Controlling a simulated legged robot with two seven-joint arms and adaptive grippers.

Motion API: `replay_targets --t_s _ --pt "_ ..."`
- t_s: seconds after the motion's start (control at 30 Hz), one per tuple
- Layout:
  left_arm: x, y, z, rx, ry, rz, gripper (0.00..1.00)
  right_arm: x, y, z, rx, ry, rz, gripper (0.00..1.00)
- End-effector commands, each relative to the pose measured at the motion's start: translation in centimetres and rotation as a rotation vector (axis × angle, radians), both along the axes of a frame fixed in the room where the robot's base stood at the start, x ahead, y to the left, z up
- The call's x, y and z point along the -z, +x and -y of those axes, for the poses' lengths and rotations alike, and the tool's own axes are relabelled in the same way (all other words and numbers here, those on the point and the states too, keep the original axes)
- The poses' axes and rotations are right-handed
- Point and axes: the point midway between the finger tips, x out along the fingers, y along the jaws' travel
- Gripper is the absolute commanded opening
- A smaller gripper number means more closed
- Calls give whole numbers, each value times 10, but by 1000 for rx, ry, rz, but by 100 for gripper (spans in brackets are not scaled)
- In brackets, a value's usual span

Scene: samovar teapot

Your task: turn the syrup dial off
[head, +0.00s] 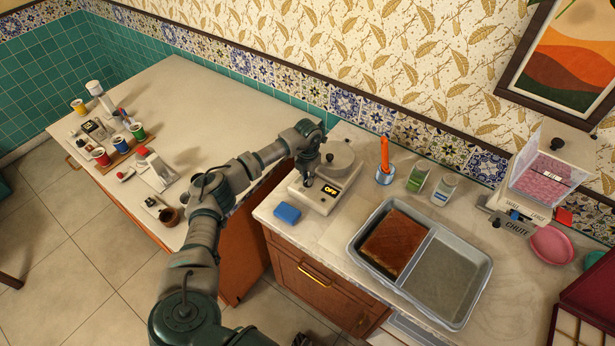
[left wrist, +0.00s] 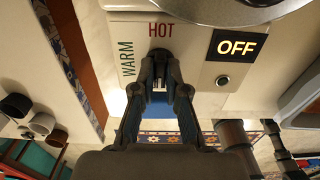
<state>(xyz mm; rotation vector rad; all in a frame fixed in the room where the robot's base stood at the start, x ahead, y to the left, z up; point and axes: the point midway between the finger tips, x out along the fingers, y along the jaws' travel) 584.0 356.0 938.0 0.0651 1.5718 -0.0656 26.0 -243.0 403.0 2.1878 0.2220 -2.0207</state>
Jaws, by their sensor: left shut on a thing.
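The cream syrup warmer (head: 318,199) stands on the counter with a round grey lidded pot (head: 337,157) on its back. Its black panel (head: 329,191) reads OFF in light letters; the panel also shows in the left wrist view (left wrist: 237,46). WARM and HOT labels (left wrist: 160,29) are printed beside the dial (left wrist: 158,86). My left gripper (head: 308,182) is at the warmer's front left. In the left wrist view its fingers (left wrist: 160,76) are shut on the dial and hide most of it. The dial's pointer cannot be made out.
A blue sponge (head: 287,213) lies just left of the warmer. My left arm crosses the gap between counters.

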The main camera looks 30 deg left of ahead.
Motion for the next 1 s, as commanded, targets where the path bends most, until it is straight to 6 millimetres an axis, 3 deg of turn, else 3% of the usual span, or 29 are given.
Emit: replay_targets --t_s 0.5,0.53,0.63,1.0 --pt "-5 4 -2 -26 1 17 0 -1 0 0 0 0 -1 40" --pt "-5 4 -2 -26 1 17 15 -1 0 0 0 0 -1 40" --pt "-4 3 -2 -24 1 13 38 -1 0 0 0 0 -1 40" --pt "-8 1 -1 -21 -1 7 38 -1 0 1 -1 -1 2 40"
